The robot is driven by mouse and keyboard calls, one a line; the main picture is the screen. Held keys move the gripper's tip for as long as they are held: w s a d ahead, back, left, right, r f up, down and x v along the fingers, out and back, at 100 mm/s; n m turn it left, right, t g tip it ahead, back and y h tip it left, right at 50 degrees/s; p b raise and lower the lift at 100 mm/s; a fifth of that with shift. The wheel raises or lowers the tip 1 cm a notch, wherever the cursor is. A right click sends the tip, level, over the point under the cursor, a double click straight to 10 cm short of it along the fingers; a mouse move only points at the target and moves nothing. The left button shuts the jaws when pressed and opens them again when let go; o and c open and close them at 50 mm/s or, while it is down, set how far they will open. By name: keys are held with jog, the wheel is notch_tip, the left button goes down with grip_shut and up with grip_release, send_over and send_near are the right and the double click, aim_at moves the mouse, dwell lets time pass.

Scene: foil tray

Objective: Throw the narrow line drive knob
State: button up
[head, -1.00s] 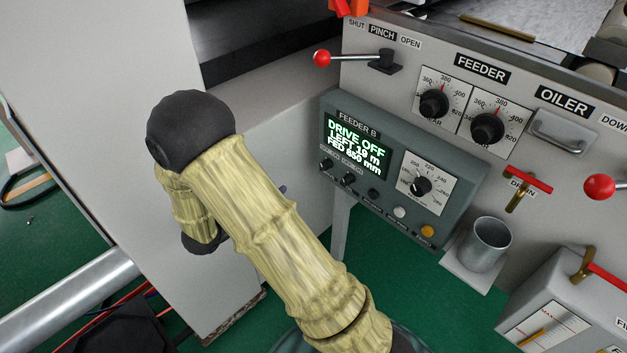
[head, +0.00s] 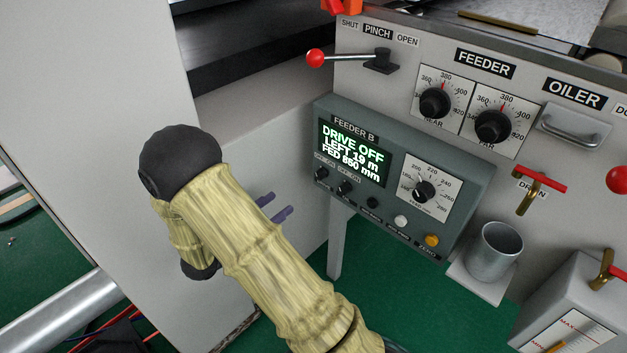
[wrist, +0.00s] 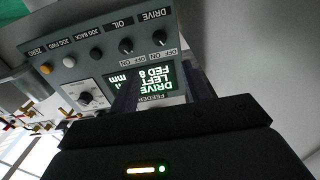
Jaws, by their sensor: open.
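The drive knob (head: 321,174) is a small black knob at the left end of the lower row on the grey Feeder B box. In the wrist view the drive knob (wrist: 160,38) shows upside down, beside its DRIVE label, with OFF and ON marks. The display (head: 352,153) reads DRIVE OFF. My gripper (head: 274,207) is open and empty, its purple fingertips showing past my arm, left of the box and apart from the knob. In the wrist view my gripper's (wrist: 160,82) dark fingers stand either side of the display, short of the knob. My arm hides the rest of the gripper.
The similar oil knob (head: 345,188) sits just right of the drive knob. A dial (head: 424,191), a white button (head: 401,221) and an orange button (head: 432,240) are further right. A metal cup (head: 496,252) stands below right. A red-knobbed pinch lever (head: 316,58) juts out above.

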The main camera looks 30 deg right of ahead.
aim_at(318, 176)
jog(key=b+x, duration=0.2)
jog(key=x, duration=1.1)
jog(key=shift+d+b, duration=0.4)
jog(key=c, duration=1)
jog(key=shift+o, duration=0.2)
